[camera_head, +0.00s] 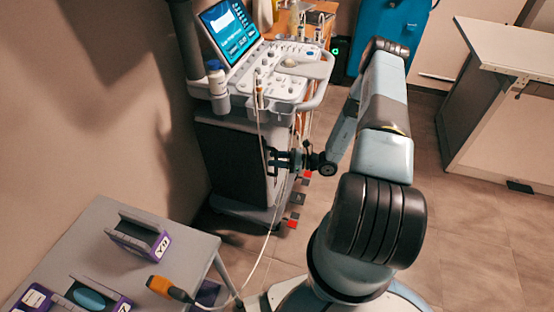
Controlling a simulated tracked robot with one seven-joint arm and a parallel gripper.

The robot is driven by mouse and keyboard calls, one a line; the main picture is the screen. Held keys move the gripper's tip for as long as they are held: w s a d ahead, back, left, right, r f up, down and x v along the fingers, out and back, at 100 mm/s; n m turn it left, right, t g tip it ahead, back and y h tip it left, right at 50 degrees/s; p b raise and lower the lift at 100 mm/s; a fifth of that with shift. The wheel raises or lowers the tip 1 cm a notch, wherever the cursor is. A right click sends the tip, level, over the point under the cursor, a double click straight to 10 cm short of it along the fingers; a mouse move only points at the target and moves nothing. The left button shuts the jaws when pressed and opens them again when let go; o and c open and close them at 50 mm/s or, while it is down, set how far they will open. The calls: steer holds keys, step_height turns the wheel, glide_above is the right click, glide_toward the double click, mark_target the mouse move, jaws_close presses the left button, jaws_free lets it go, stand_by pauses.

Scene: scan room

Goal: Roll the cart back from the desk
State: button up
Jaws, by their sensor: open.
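The cart (238,165) is an ultrasound machine with a dark body, a white control panel (283,75) and a lit blue screen (231,30). It stands upright on the floor near the left wall. My gripper (273,160) is open, with its fingers pointing left at the right side of the cart body, below the panel. I cannot tell if the fingers touch the cart or straddle a part of it. A grey desk (190,250) stands at the lower left, in front of the cart. The cart's wheels are mostly hidden.
A white cable (263,140) hangs from the panel down to an orange-ended probe (172,289) on the grey desk. Purple boxes (140,236) lie there too. A blue cabinet (385,35) stands behind; a white-topped counter (510,50) is at right. Floor (470,235) at right is clear.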

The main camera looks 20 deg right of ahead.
steer(key=shift+c, duration=0.3)
jaws_close()
steer(key=shift+s, duration=0.1)
